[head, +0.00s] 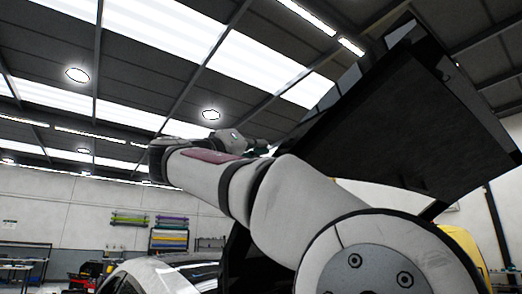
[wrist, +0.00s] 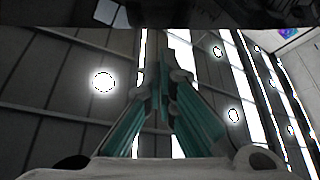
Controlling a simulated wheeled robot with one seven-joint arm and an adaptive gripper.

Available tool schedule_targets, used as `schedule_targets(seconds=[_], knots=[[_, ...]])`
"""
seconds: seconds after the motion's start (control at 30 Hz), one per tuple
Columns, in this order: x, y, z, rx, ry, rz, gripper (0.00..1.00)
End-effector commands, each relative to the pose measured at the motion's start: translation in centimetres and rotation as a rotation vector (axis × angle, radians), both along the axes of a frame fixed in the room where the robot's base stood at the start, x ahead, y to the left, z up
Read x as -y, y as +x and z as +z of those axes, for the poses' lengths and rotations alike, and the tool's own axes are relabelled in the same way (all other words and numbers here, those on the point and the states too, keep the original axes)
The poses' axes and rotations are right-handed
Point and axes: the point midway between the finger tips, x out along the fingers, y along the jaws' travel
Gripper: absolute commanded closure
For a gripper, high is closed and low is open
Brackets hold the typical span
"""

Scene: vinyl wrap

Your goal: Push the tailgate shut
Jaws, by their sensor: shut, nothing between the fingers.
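The tailgate (head: 400,125) is a large dark panel, raised and tilted open, filling the upper right of the head view. My gripper (wrist: 172,75) shows in the wrist view as two teal fingers that come together at their tips, with nothing between them. It points up towards the ceiling. In the head view only a small teal part of the gripper (head: 262,151) shows past my arm, close to the tailgate's lower left edge. I cannot tell whether it touches. A dark band along the top of the wrist view may be the tailgate.
A white car (head: 165,274) stands at the lower left of the head view. A yellow vehicle (head: 462,246) is partly hidden behind my arm at the right. Racks of coloured rolls (head: 170,233) stand by the far wall. The space left of my arm is open.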

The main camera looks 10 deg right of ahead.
Motion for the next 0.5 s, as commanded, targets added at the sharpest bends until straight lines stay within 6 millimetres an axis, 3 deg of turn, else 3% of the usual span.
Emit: schedule_targets(seconds=[0.5], knots=[[0.7, -1.0, -1.9, 0.000, 0.001, 0.000, 1.00]])
